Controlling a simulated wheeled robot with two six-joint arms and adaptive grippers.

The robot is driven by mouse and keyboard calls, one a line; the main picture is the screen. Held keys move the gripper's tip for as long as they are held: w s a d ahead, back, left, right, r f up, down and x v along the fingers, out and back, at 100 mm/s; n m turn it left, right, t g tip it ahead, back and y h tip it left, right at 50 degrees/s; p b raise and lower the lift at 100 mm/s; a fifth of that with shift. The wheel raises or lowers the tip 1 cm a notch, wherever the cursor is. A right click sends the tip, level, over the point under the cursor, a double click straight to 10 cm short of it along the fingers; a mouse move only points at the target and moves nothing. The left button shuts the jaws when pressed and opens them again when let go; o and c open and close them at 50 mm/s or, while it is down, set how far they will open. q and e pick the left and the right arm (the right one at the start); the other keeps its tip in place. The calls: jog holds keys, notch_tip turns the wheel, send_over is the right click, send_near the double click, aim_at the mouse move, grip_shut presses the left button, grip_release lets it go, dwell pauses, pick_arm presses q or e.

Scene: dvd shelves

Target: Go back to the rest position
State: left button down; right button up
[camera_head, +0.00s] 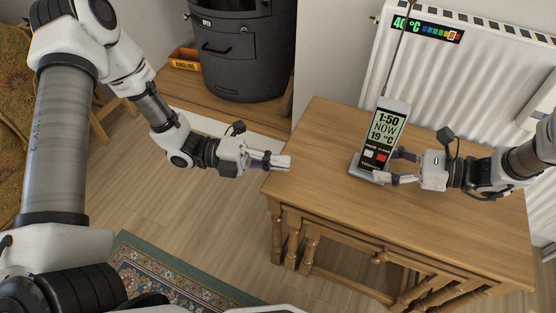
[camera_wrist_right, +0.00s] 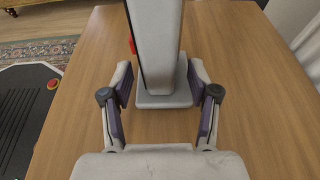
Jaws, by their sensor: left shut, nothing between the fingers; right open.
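My left gripper (camera_head: 280,161) is shut and empty, out over the left edge of the wooden table. My right gripper (camera_head: 388,167) is open just to the right of a grey upright device (camera_head: 386,137) with a display reading 1:50 and 19 °C. In the right wrist view, the open fingers of my right gripper (camera_wrist_right: 161,100) stand either side of the device's base (camera_wrist_right: 163,100), with a gap on both sides. The device (camera_wrist_right: 155,45) stands upright on the table.
The wooden table (camera_head: 450,225) is otherwise clear. A white radiator (camera_head: 490,85) with a temperature strip (camera_head: 428,29) stands behind it. A dark stove (camera_head: 240,50) and an orange kindling box (camera_head: 185,59) are at the back left. A patterned rug (camera_head: 165,275) lies on the floor.

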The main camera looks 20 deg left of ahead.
jog(key=v, duration=1)
